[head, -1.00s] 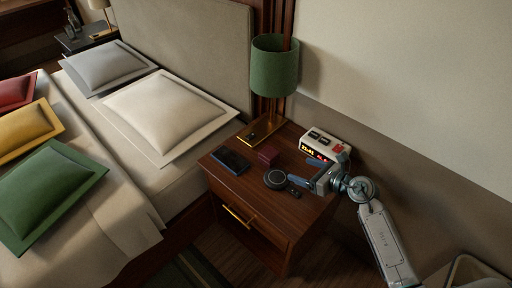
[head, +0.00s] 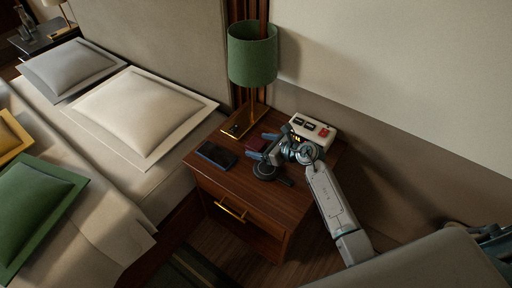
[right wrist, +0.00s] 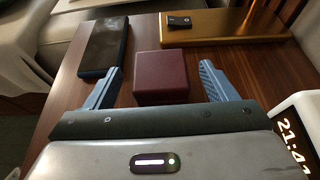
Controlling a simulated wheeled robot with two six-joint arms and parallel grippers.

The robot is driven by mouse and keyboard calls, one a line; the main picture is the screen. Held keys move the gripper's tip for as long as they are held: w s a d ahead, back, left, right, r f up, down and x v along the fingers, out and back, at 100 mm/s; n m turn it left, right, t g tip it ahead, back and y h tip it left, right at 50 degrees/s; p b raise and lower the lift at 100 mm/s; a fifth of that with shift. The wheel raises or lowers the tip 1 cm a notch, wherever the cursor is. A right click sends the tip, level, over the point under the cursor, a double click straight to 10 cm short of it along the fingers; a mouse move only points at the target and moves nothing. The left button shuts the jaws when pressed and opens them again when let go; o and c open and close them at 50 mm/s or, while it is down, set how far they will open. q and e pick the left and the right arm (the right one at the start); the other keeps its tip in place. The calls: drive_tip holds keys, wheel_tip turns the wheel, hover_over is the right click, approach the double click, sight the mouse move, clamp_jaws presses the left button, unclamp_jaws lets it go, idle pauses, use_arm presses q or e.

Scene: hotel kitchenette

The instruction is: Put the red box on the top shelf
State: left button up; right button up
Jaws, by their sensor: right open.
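The red box (head: 256,144) is a small dark red block on the wooden nightstand (head: 257,191). In the right wrist view the box (right wrist: 160,72) sits between the two blue fingers of my right gripper (right wrist: 160,80). The gripper is open, with a gap showing on each side of the box. In the head view my right gripper (head: 264,147) is low over the nightstand and partly covers the box. No shelf shows clearly in these views. My left gripper is not in view.
A dark phone (head: 216,155) lies left of the box. A white alarm clock (head: 312,130) stands behind right. A green lamp (head: 252,55) on a brass base (head: 246,131) stands behind. The bed is at left.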

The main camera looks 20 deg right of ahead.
drive_tip(key=shift+x, duration=1.2)
drive_tip(key=c, duration=1)
drive_tip(key=shift+d, duration=0.1)
drive_tip(key=shift+c, duration=0.5)
drive_tip(key=shift+r, duration=0.1)
